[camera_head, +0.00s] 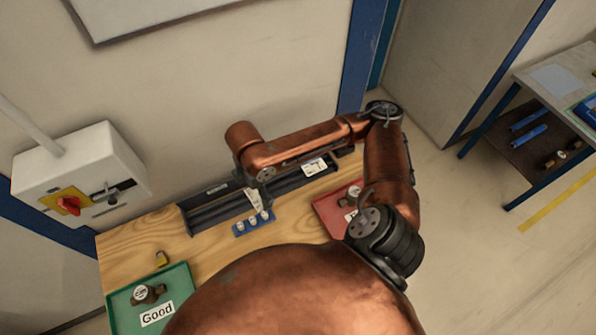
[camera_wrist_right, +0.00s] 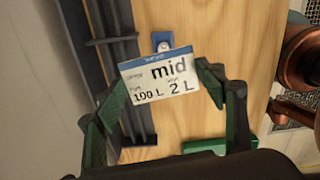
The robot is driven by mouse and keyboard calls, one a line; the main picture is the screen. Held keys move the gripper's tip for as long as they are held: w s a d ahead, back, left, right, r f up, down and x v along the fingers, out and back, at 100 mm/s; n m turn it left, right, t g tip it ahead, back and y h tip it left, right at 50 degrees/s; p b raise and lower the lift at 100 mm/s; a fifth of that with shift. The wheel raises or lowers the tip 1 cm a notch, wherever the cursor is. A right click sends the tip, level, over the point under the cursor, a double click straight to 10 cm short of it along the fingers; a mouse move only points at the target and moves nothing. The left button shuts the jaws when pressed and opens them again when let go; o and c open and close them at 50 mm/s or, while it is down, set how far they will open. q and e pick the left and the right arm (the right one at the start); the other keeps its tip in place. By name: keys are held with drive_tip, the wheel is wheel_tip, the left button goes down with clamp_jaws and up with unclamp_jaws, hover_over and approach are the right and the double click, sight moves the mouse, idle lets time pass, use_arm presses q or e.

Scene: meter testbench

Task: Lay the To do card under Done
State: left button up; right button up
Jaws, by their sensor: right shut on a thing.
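A white card with a blue top strip, reading "mid", "100 L" and "2 L" (camera_wrist_right: 160,77), is between the green-edged fingers of my right gripper (camera_wrist_right: 166,82). The gripper is shut on it. In the head view this card shows as a thin pale shape (camera_head: 254,199) below my wrist, in front of the dark rack (camera_head: 205,207). Another white card (camera_head: 314,167) lies on the right part of the rack. No To do or Done lettering is readable. My right gripper's fingers are mostly hidden in the head view. My left gripper is out of view.
A blue block with several white pegs (camera_head: 240,230) stands in front of the rack. A green tray labelled Good (camera_head: 178,285) holds a meter at the left. A red tray (camera_head: 328,208) is partly behind my arm. A switch box (camera_head: 85,165) is on the wall.

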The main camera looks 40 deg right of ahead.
drive_tip(key=n, duration=0.3)
drive_tip(key=s+n, duration=0.1)
drive_tip(key=shift+d+n+p, duration=0.3)
drive_tip(key=shift+d+p, duration=0.05)
drive_tip(key=shift+d, duration=0.05)
drive_tip(key=n, duration=0.4)
drive_tip(key=shift+s+d+r+p, duration=0.1)
drive_tip(key=shift+s+d+p, duration=0.2)
drive_tip(key=shift+d+p, duration=0.05)
drive_tip(key=n, duration=0.4)
drive_tip(key=shift+s+d+p, duration=0.25)
drive_tip(key=shift+s+p, duration=0.05)
drive_tip(key=shift+s, duration=0.05)
drive_tip(key=n, duration=0.3)
hover_over(284, 176)
drive_tip(key=s+a, duration=0.2)
drive_tip(key=shift+n, duration=0.4)
wheel_tip(284, 176, down, 9)
drive_tip(key=shift+w+f+p, duration=0.1)
drive_tip(key=shift+w+p, duration=0.05)
drive_tip(key=shift+p, duration=0.3)
drive_tip(key=shift+w+d+f, duration=0.15)
drive_tip(key=shift+d+f, duration=0.25)
drive_tip(key=shift+f, duration=0.25)
wheel_tip(284, 176, down, 3)
drive_tip(key=shift+r, duration=0.15)
